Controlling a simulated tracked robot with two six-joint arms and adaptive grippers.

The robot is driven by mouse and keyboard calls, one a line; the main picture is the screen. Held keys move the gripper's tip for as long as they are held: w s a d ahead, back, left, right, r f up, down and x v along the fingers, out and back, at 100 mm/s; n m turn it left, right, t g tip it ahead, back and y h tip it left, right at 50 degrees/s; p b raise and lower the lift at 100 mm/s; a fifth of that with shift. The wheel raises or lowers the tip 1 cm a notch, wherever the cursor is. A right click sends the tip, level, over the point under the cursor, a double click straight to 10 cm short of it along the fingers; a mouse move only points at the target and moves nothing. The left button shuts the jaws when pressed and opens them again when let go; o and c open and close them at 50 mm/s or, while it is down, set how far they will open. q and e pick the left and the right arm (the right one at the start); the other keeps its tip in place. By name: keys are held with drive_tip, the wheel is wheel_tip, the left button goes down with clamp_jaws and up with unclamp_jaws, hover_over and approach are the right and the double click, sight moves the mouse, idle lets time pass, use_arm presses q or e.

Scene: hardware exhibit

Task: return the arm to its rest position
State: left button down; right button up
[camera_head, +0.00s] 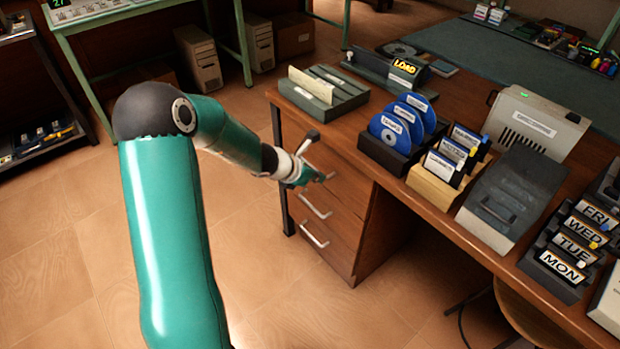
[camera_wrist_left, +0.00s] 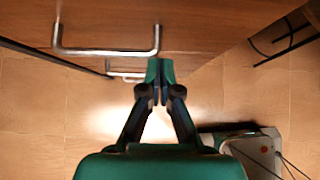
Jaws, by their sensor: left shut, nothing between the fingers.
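My left arm comes in from the left, teal with dark joints, and reaches out to the desk's drawer front. My left gripper (camera_head: 325,178) is shut and empty, close in front of the top drawer of the wooden desk. In the left wrist view its fingertips (camera_wrist_left: 160,74) meet, with nothing between them. A metal drawer handle (camera_wrist_left: 105,52) shows just left of the fingertips there, apart from them in the picture. I cannot tell the exact gap to the drawer front. My right gripper is in neither view.
The wooden desk (camera_head: 385,178) has lower drawer handles (camera_head: 314,240). Its top carries a file tray (camera_head: 345,100), a blue disc rack (camera_head: 390,140), a floppy holder (camera_head: 435,185) and a weekday-labelled rack (camera_head: 545,270). Tiled floor (camera_head: 265,280) is open left of the drawers.

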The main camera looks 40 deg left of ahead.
use_arm(q)
drive_tip(key=p+v, duration=0.2)
drive_tip(key=v, duration=0.7)
drive_tip(key=shift+r, duration=0.2)
drive_tip(key=w+d+f+m+g+h+p, duration=0.2)
drive_tip(key=d+h+p, duration=0.15)
drive_tip(key=d, duration=0.75)
drive_tip(key=s+d+f+m+g+p, duration=0.2)
drive_tip(key=s+d+f+m, duration=0.2)
drive_tip(key=d+m, duration=0.3)
drive_tip(key=s+d+f+m+g+p, duration=0.2)
drive_tip(key=s+d+f+m, duration=0.2)
drive_tip(key=m, duration=0.9)
drive_tip(key=s+d+f+m+g+p, duration=0.2)
drive_tip(key=s+d+f+m, duration=0.2)
drive_tip(key=s+d+m, duration=0.4)
drive_tip(key=d+m, duration=0.1)
drive_tip(key=m, duration=0.1)
drive_tip(key=shift+d+m, duration=0.3)
drive_tip(key=shift+m, duration=0.1)
drive_tip(key=shift+s+f, duration=0.1)
